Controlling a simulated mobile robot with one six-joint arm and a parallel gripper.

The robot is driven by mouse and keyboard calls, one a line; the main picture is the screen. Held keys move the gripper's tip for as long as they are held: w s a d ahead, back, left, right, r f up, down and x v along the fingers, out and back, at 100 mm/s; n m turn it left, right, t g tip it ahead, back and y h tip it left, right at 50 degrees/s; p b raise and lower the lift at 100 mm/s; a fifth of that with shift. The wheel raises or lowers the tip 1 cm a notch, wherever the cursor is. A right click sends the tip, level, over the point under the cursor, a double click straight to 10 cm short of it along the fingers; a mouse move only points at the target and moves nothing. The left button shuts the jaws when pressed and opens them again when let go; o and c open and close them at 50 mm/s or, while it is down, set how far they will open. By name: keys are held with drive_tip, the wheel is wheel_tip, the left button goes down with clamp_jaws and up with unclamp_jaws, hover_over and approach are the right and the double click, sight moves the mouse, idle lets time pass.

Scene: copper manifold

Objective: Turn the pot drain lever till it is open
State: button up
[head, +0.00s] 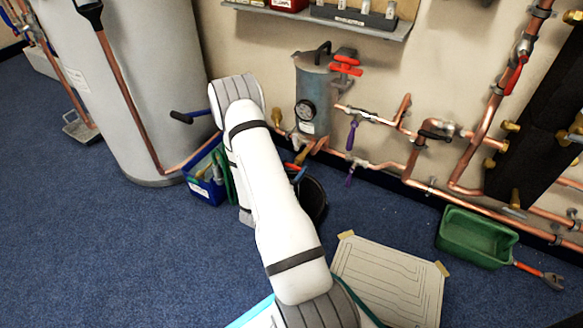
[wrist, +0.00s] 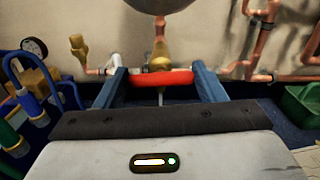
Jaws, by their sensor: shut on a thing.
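The pot (head: 311,95) is a blue-grey cylinder with a gauge, fixed to the wall in the head view. Its rounded underside (wrist: 162,4) shows at the top of the wrist view. A brass drain valve (wrist: 159,56) hangs below it. The red drain lever (wrist: 160,84) lies level, left to right, across the vertical drain line. My gripper (wrist: 160,76) is shut on the lever, with one blue finger at each end of it. In the head view my white arm hides most of the gripper; a little red and blue shows beside it below the pot.
A black bucket (head: 314,200) stands on the floor below the pot. A blue tool crate (head: 207,190) is to its left. Copper pipes (head: 375,166) with purple-handled valves run right along the wall. A green tray (head: 474,238) lies at right. Blue carpet is clear at left.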

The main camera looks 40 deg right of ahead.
drive_tip(key=n+p, duration=0.1)
drive_tip(key=n, duration=0.1)
drive_tip(key=n+p, duration=0.2)
drive_tip(key=shift+w+a+r, duration=0.15)
drive_tip(key=shift+w+a+f+n+p, duration=0.15)
drive_tip(key=shift+n+p, duration=0.85)
drive_tip(key=shift+n, duration=1.2)
drive_tip(key=shift+d+f+n+p, duration=0.1)
drive_tip(key=shift+n+p, duration=0.95)
drive_tip(key=shift+n, duration=1.15)
drive_tip(key=shift+w+a+f+n+p, duration=0.15)
drive_tip(key=shift+n+p, duration=0.85)
drive_tip(key=shift+n, duration=1.2)
drive_tip(key=shift+s+d, duration=0.1)
drive_tip(key=o, duration=1)
drive_tip(key=shift+s+d, duration=0.1)
